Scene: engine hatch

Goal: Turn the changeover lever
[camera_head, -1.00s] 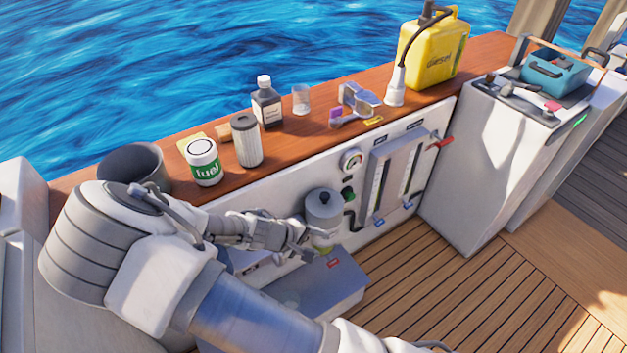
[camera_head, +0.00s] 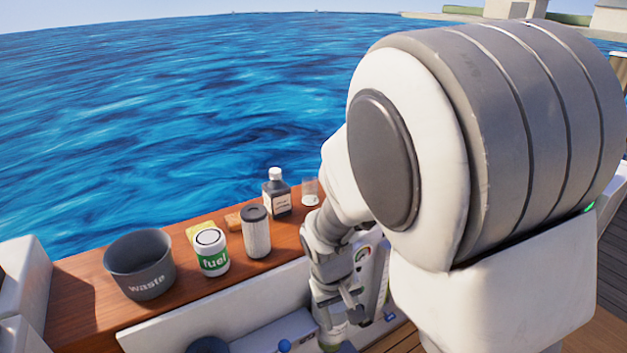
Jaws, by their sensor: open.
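My gripper (camera_head: 345,303) is open, low in front of the white panel below the wooden ledge, at the lower middle of the head view. Its fingers are small and partly overlapped by the wrist, and nothing is clearly seen between them. Just right of it shows a narrow strip of the panel, with part of a round gauge (camera_head: 363,254) and a small blue knob (camera_head: 390,317). I cannot make out the changeover lever; my large arm links cover most of the panel. I cannot tell whether the gripper touches anything.
A blue ball knob (camera_head: 285,345) shows at the bottom edge. Sea lies beyond.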

